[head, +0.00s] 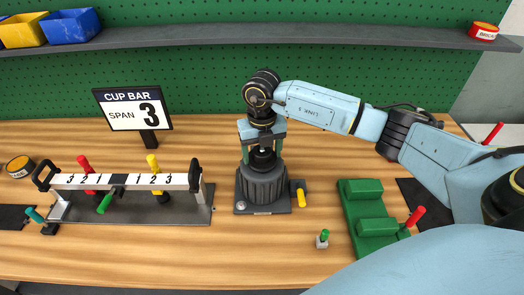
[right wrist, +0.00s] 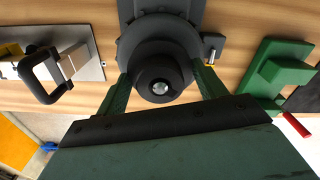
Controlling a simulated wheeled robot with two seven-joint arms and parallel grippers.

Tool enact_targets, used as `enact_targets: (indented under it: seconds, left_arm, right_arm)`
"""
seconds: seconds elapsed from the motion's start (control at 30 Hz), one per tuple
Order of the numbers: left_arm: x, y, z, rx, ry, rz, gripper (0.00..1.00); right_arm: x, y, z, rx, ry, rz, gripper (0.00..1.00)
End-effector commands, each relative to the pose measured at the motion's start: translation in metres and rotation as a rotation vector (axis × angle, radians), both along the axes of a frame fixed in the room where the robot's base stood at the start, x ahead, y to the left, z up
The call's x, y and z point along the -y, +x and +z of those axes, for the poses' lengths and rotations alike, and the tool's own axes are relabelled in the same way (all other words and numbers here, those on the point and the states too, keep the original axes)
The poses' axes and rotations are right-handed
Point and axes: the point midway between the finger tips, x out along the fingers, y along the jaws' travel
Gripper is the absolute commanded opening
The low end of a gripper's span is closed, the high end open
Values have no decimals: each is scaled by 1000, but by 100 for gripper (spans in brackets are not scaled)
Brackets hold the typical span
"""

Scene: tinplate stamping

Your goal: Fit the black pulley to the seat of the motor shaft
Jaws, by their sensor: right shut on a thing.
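The dark ribbed motor (head: 263,186) stands upright on a dark base plate at the middle of the bench. My right gripper (head: 263,150) points straight down over it and is shut on the black pulley (head: 263,160), one finger on each side. In the right wrist view the pulley (right wrist: 148,72) lies between the green fingers (right wrist: 160,90). The bright round end of the motor shaft (right wrist: 159,88) shows in the pulley's bore, so the pulley is around the shaft. How far down it sits on its seat is hidden. My left gripper is out of view.
A cup bar fixture (head: 130,181) with numbered marks and colored handles stands left, before a "SPAN 3" sign (head: 134,109). A green block fixture (head: 366,215) stands right. A small green-topped piece (head: 322,239) lies in front. A shelf (head: 250,38) with bins runs behind.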

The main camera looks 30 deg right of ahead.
Motion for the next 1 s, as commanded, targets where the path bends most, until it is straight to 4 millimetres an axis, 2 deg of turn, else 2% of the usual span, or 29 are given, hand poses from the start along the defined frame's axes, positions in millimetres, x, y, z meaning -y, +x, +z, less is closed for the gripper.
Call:
enact_targets:
  seconds: [0.37,0.4,0.57,0.83,1.0]
  left_arm:
    - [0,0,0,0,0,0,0]
    - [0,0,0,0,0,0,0]
    - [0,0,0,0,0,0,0]
    - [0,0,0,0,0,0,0]
    - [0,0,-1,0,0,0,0]
  right_arm:
    - [0,1,1,2,0,0,32]
    - [0,1,1,2,0,0,74]
    - [0,0,1,1,1,0,95]
    - [0,0,0,-1,-1,0,95]
    - [1,1,14,2,-1,0,95]
